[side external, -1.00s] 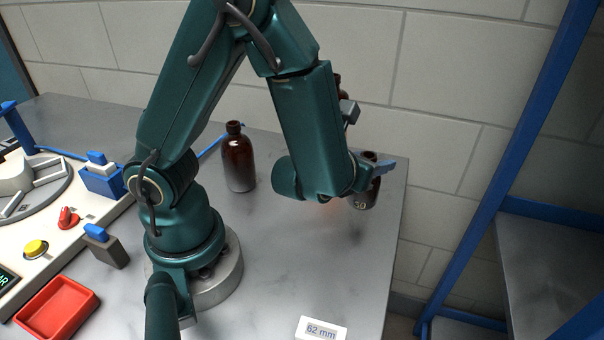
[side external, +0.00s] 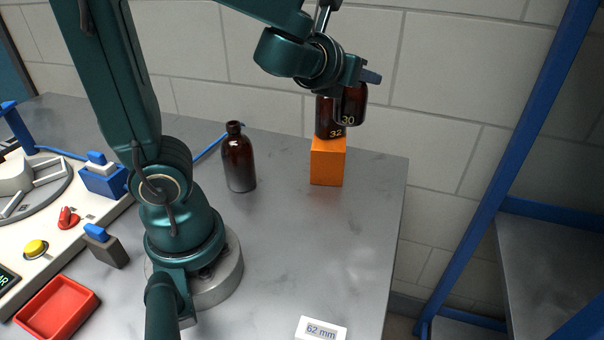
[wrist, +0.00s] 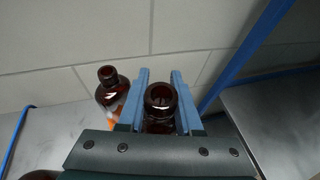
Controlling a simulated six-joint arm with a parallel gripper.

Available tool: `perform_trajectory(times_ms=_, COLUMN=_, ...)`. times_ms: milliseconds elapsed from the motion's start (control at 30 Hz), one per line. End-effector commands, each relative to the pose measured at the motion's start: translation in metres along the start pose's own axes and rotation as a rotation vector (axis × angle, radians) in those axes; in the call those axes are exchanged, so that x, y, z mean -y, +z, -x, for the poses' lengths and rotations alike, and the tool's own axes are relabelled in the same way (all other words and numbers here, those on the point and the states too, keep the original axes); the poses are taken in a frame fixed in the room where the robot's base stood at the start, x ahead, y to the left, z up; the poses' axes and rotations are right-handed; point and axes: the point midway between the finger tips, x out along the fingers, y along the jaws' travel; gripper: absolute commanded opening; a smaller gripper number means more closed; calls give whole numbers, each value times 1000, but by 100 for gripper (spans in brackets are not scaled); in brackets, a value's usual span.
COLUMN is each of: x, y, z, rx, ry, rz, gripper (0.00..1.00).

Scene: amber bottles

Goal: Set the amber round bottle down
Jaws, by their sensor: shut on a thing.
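My gripper (wrist: 159,100) is shut on an amber round bottle marked 30 (side external: 351,104), which also shows upright between the blue fingers in the wrist view (wrist: 158,97). The held bottle is up in the air at about the height of a second amber bottle marked 32 (side external: 328,118). That second bottle stands on an orange block (side external: 328,163) and is partly covered by my wrist in the side view. In the wrist view the second bottle (wrist: 108,80) is just left of the fingers. Whether the two bottles touch is unclear.
Another amber bottle (side external: 238,160) stands on the grey table (side external: 290,240) left of the block. A label reading 62 mm (side external: 321,329) lies at the front. A red tray (side external: 57,307) and a control panel are at the left. The table's right-centre is clear.

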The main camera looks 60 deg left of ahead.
Motion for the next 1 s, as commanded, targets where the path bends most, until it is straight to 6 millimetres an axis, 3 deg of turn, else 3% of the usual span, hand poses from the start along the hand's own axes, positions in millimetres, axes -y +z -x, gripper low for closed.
perform_trajectory(times_ms=233, x=-28, y=43, z=14, rx=10, ry=81, rz=39, gripper=0)
perform_trajectory(times_ms=367, x=-68, y=52, z=13, rx=2, ry=192, rz=75, gripper=0)
perform_trajectory(times_ms=667, x=-169, y=20, z=-7, rx=-9, ry=396, rz=151, gripper=0)
perform_trajectory(times_ms=1000, x=-273, y=-34, z=9, rx=-12, ry=658, rz=258, gripper=0)
